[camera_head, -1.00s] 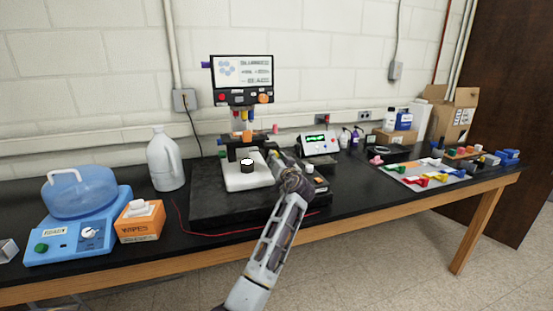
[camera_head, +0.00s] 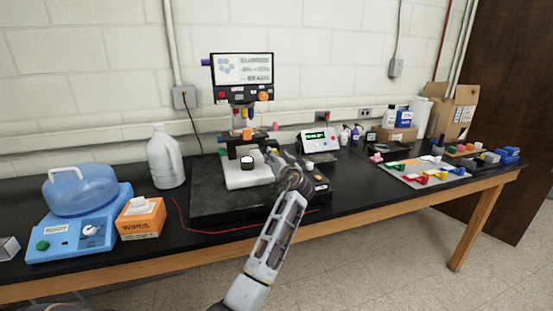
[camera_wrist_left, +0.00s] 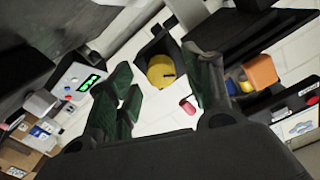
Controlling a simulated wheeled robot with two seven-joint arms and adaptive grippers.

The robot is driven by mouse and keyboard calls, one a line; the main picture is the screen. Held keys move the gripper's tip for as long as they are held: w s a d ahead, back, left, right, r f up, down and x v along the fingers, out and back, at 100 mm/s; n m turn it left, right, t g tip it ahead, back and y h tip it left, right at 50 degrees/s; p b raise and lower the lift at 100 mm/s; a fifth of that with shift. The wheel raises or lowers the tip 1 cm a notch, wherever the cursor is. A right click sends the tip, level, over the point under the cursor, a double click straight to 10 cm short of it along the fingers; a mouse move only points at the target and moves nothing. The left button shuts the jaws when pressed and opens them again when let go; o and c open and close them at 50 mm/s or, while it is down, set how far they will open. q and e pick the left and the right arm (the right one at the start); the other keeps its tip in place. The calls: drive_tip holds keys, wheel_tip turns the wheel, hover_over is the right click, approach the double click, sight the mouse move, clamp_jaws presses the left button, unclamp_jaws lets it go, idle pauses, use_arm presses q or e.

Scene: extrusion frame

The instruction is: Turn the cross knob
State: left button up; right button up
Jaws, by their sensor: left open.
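A round yellow knob (camera_wrist_left: 161,71) with a dark mark sits in a dark, square-edged mount in the left wrist view. A cross shape on it is not clear. My left gripper (camera_wrist_left: 157,68) is open, its two dark green fingers on either side of the knob in the picture; I cannot tell whether they touch it. In the head view my left gripper (camera_head: 277,154) is at the right side of the bench machine (camera_head: 238,178), small and partly hidden by my own wrist. My right gripper is not in view.
The machine has a screen (camera_head: 242,70) above and a black-sided, white-topped cylinder (camera_head: 247,162) on its pale base. A device with a green display (camera_head: 319,140) stands right of it. A jug (camera_head: 165,158), wipes box (camera_head: 141,220) and blue bath (camera_head: 82,235) are at left.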

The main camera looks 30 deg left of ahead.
use_arm(q)
drive_tip(key=v, duration=1.2)
idle(0.3)
idle(0.3)
